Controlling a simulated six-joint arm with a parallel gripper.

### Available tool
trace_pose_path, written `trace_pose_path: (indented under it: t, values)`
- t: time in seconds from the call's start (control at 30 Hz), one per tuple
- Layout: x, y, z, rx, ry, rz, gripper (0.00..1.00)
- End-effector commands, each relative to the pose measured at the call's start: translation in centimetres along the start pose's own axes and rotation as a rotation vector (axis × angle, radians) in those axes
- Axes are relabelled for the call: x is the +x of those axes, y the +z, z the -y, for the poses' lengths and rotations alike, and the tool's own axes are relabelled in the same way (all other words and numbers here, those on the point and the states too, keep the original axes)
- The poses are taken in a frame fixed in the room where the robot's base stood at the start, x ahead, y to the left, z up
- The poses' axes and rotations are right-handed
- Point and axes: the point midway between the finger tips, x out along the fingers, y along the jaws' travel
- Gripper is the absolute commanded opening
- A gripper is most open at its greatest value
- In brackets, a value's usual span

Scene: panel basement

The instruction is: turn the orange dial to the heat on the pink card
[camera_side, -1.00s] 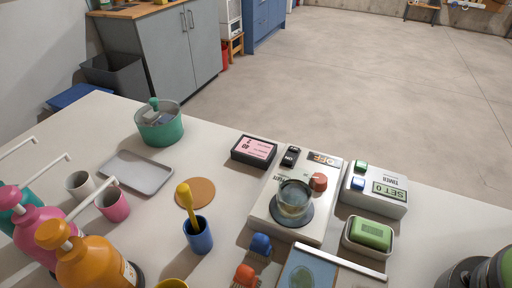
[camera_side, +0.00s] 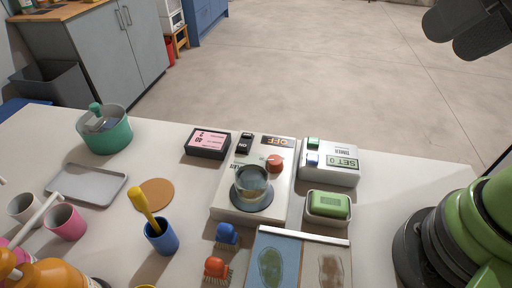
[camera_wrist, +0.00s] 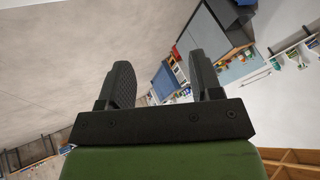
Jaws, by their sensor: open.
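The orange dial (camera_side: 274,163) is a round red-orange knob on the white hot plate unit (camera_side: 226,207), beside a glass beaker (camera_side: 252,182) on the dark round plate. An orange-lit display (camera_side: 277,142) on the unit reads OFF, upside down. The pink card (camera_side: 209,140) lies in a black frame left of the unit; its print is upside down and too small to read surely. My gripper (camera_side: 468,28) is at the top right, high and far from the dial. In the wrist view its fingers (camera_wrist: 163,82) are apart with nothing between them.
A timer box (camera_side: 329,163) stands right of the unit, with a green sponge in a dish (camera_side: 328,207) in front. Brushes (camera_side: 227,235), a blue cup (camera_side: 162,239), a grey tray (camera_side: 87,184) and a green pot (camera_side: 105,132) are around. The wrist view faces the room.

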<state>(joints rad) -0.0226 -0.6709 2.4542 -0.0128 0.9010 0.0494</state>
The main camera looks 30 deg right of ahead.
Motion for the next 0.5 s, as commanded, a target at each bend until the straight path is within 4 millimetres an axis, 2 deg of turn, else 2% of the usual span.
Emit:
trace_pose_path:
  t: [0.17,0.27,0.4,0.5]
  values:
    - [3.0,-2.6,1.9,0.081,0.061,0.128,0.59]
    - [5.7,-3.8,3.2,0.132,0.110,0.198,0.59]
    - [10.2,-4.5,4.9,0.196,0.194,0.281,0.59]
    - [13.9,-4.3,6.0,0.237,0.263,0.331,0.59]
